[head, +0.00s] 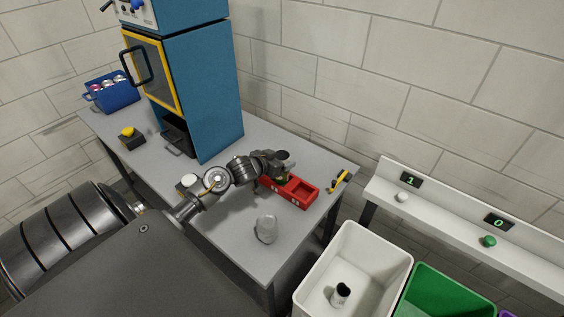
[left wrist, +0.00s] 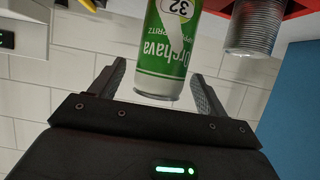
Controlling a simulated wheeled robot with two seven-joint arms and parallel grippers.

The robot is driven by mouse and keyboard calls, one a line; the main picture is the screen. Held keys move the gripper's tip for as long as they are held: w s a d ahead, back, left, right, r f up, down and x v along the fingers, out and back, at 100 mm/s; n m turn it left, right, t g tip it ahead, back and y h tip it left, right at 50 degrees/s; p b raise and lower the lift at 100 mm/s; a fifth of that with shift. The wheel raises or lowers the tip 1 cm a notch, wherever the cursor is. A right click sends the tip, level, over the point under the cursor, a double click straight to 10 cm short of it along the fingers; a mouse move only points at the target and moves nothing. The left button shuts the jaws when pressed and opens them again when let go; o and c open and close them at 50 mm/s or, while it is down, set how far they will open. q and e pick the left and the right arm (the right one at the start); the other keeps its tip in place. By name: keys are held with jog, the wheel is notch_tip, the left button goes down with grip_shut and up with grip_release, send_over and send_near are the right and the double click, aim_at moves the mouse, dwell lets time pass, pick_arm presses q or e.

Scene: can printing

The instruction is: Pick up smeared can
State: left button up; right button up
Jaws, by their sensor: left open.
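My left gripper (head: 278,162) is over the far end of the red tray (head: 299,194) on the grey table. In the left wrist view, my left gripper (left wrist: 158,78) is open, with one finger on each side of a green and white can (left wrist: 165,50) marked 32. Gaps show between the can and both fingers. The view is upside down, and one end of the can is cut off at the top. I cannot make out a clear smear on the label. A bare silver can (left wrist: 253,28) is to the right of it. My right gripper is not in view.
A blue cabinet machine (head: 205,90) stands behind the tray. A pale translucent lump (head: 266,228) is near the table's front edge. A yellow and black tool (head: 339,181) lies at the right. A white bin (head: 380,255) holding a can (head: 341,292) and a green bin (head: 440,292) stand beyond.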

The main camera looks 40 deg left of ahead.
pick_arm(q)
jog(key=x, duration=0.3)
jog(key=shift+w, duration=0.2)
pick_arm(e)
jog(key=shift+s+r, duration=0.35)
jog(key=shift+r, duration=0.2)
pick_arm(q)
jog(key=shift+s, duration=0.1)
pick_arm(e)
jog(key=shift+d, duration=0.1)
pick_arm(q)
jog(key=shift+c, duration=0.9)
jog(key=c, duration=1.1)
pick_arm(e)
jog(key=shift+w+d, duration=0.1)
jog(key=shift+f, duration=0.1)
